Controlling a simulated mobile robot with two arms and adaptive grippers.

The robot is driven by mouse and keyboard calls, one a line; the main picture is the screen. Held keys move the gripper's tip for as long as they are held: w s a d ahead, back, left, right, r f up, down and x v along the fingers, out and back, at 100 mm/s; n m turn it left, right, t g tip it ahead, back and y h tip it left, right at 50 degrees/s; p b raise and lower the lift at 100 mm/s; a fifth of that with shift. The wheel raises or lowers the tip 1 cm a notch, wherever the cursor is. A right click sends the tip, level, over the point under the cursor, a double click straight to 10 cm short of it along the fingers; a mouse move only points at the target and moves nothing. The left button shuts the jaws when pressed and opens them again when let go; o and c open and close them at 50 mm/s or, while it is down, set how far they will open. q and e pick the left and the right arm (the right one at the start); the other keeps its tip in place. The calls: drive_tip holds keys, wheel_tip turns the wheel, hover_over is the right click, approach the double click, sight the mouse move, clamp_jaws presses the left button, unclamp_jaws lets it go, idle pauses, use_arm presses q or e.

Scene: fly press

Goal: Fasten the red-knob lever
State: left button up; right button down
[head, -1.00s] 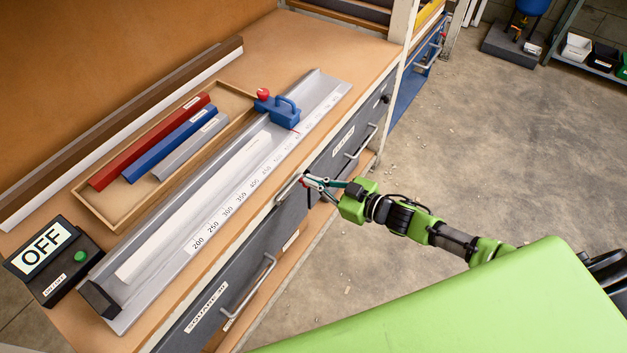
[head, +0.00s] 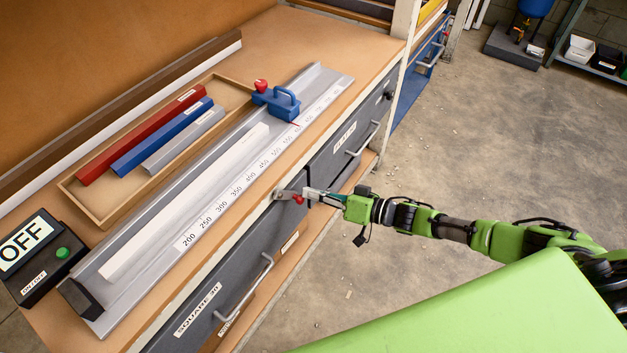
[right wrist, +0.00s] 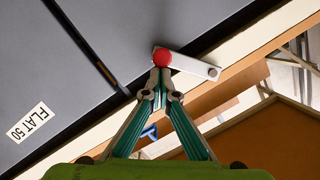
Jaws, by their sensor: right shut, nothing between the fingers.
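The red-knob lever is a short pale metal bar (head: 283,193) on the bench's front edge, above the drawer fronts. Its red knob (head: 299,199) is at the bar's right end. In the right wrist view the bar (right wrist: 195,65) runs from a round pivot at right to the red knob (right wrist: 162,57), tilted slightly. My right gripper (head: 307,194) is shut and empty, its fingertips right by the knob. In the right wrist view the closed fingertips (right wrist: 161,76) are just below the knob in the picture; whether they touch it I cannot tell. My left gripper is not in view.
Grey drawers with bar handles (head: 268,270) line the bench front. On top are a long metal scale rail (head: 150,250) with a blue stop (head: 277,102), a wooden tray (head: 100,213) of colored bars, and a black switch box (head: 45,285) beside an OFF sign.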

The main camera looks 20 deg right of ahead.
drive_tip(key=shift+s+a+f+m+y+b, duration=0.35)
drive_tip(key=shift+s+a+f+m+b, duration=0.35)
drive_tip(key=shift+a+f+m+b, duration=0.3)
drive_tip(key=shift+s+a+f+m+y+b, duration=0.35)
drive_tip(key=shift+s+a+f+m+b, duration=0.4)
drive_tip(key=shift+m, duration=0.35)
drive_tip(key=shift+a+f, duration=0.1)
drive_tip(key=shift+f, duration=0.1)
